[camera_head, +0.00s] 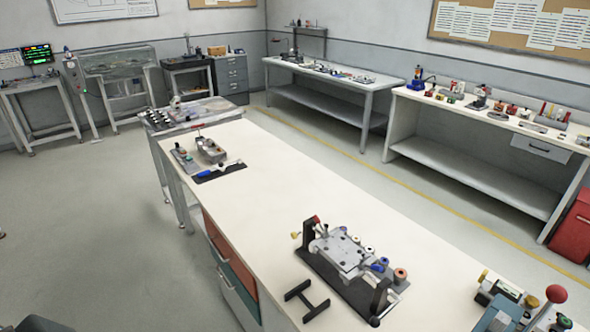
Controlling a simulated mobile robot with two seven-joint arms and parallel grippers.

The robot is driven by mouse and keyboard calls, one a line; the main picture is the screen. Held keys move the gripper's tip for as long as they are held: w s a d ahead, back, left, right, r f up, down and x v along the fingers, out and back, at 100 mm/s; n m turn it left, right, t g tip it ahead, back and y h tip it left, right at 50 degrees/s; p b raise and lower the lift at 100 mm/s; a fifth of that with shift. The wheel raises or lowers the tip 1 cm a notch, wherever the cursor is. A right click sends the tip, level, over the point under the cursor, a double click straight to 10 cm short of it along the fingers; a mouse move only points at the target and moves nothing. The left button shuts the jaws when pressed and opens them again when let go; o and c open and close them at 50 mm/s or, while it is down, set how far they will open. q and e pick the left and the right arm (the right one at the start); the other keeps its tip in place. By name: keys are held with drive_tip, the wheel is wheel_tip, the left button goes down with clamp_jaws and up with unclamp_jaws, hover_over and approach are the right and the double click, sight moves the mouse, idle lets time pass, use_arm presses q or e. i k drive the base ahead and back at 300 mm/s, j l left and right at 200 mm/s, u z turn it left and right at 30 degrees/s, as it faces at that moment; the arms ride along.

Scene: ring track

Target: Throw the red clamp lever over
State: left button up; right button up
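A lever with a round red knob (556,293) rises from a small device (500,300) at the bottom right of the white bench. The device is cut off by the picture's lower edge, and the lever's base is partly hidden. A second, smaller red-tipped part (316,219) shows at the top of a black post on the grey fixture (345,255) at the bench's front middle. I cannot tell which of the two is the clamp lever. Neither of my grippers is in view.
The white bench top (270,185) is mostly clear between the fixture and the small grey parts (210,150) at its far end. A black H-shaped piece (306,299) lies left of the fixture. Open floor (90,220) lies to the left.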

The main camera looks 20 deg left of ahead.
sight(316, 219)
drive_tip(key=i+j+u, duration=0.1)
drive_tip(key=u, duration=0.4)
drive_tip(key=i+j+z, duration=0.25)
drive_tip(key=z, duration=0.25)
drive_tip(key=i+j+z, duration=0.7)
drive_tip(key=j+z, duration=0.25)
drive_tip(key=i+j+z, duration=0.15)
drive_tip(key=j+z, duration=1.3)
drive_tip(key=j, duration=0.25)
drive_tip(key=k+j+z, duration=0.2)
drive_tip(key=j+z, duration=0.3)
drive_tip(key=k+j+z, duration=0.25)
drive_tip(key=j+z, duration=0.25)
drive_tip(key=j, duration=0.1)
